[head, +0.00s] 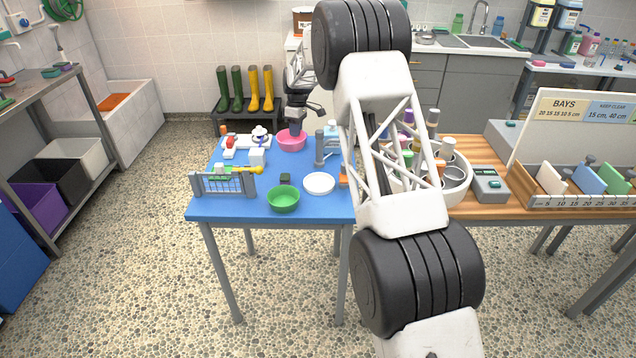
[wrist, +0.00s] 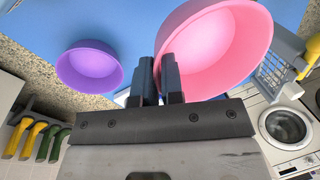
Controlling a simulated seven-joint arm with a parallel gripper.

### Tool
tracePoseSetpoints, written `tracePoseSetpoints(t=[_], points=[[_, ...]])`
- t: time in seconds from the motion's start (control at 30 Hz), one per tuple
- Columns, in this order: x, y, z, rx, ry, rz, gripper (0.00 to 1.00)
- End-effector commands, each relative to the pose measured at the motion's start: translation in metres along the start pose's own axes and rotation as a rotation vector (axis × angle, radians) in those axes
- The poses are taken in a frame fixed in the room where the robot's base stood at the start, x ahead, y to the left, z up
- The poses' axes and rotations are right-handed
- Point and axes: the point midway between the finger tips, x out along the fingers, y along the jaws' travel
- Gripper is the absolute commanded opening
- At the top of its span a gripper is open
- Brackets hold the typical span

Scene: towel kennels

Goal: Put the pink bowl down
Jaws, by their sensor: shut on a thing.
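The pink bowl (head: 291,141) is at the far side of the blue table (head: 228,208) in the head view. It fills the upper right of the wrist view (wrist: 225,45), seen close up. My gripper (wrist: 158,68) is shut on the bowl's rim, with its fingers at the near left side of the bowl. In the head view my gripper (head: 297,124) comes down behind the bowl. I cannot tell whether the bowl's base touches the table. A purple bowl (wrist: 90,66) is apart from it, to the left in the wrist view.
A green bowl (head: 284,199), a white plate (head: 319,184) and a small dark block (head: 286,178) are on the table's near half. A grey gate (head: 226,186) stands at the front left. A grey stand (head: 320,150) is right of the pink bowl. My arm hides the table's right side.

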Motion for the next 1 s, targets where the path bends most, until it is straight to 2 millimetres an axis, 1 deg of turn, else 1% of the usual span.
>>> tracePoseSetpoints(t=[0.1,0.4,1.0], points=[[0.002,-0.011,0.015,0.021,0.005,0.0,0.0],[0.009,-0.036,0.046,0.073,0.018,0.003,0.0],[0.026,-0.083,0.098,0.155,0.038,0.005,0.0]])
